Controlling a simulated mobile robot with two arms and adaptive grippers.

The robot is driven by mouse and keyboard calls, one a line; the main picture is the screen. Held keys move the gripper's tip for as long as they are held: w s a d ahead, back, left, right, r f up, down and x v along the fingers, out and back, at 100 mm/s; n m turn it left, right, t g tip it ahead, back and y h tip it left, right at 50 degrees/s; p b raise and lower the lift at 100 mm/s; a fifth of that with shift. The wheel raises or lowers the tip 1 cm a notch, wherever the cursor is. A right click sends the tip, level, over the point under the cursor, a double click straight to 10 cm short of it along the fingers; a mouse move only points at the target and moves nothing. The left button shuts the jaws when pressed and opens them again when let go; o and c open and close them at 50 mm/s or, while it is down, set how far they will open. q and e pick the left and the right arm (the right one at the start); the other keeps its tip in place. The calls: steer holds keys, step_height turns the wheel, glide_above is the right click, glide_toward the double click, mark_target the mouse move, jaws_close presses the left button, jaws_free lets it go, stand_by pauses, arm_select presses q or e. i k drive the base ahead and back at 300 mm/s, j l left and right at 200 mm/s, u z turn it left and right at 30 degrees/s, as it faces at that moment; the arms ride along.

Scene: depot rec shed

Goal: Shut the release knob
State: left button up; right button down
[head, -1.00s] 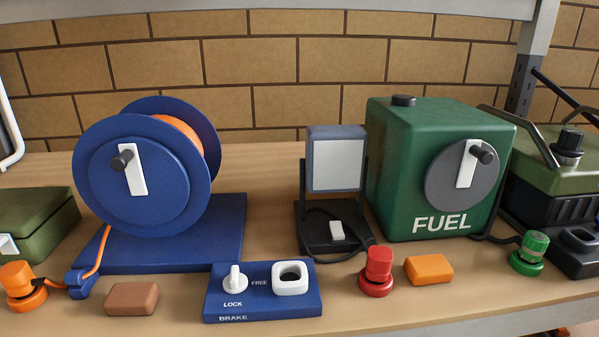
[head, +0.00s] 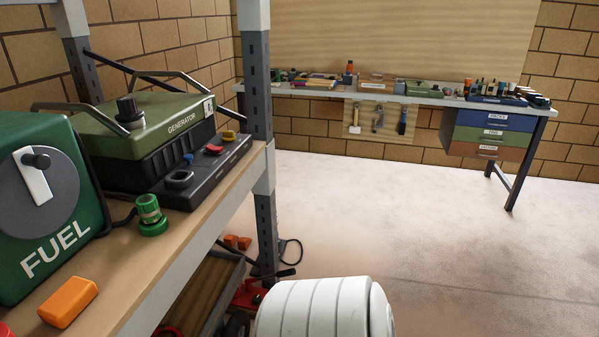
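I see no knob marked as a release, so I cannot tell which control it is. A green generator (head: 152,118) stands on the shelf at left, with a black knob (head: 130,110) upright on its top. Its dark front ledge carries a small blue lever (head: 188,158), a red control (head: 214,150) and a yellow control (head: 229,136). The green FUEL box (head: 75,226) is cut by the left edge; its grey dial has a white crank (head: 33,183) with a black handle. Neither of my grippers is in view.
A green capped fitting (head: 151,215) and an orange block (head: 68,301) sit near the shelf's front edge. A grey shelf post (head: 261,130) stands at its right end. A workbench (head: 385,93) with labelled drawers stands against the far wall. The floor between is open.

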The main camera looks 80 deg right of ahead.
mark_target(257, 298)
steer(key=z, duration=2.05)
steer(key=u, duration=0.45)
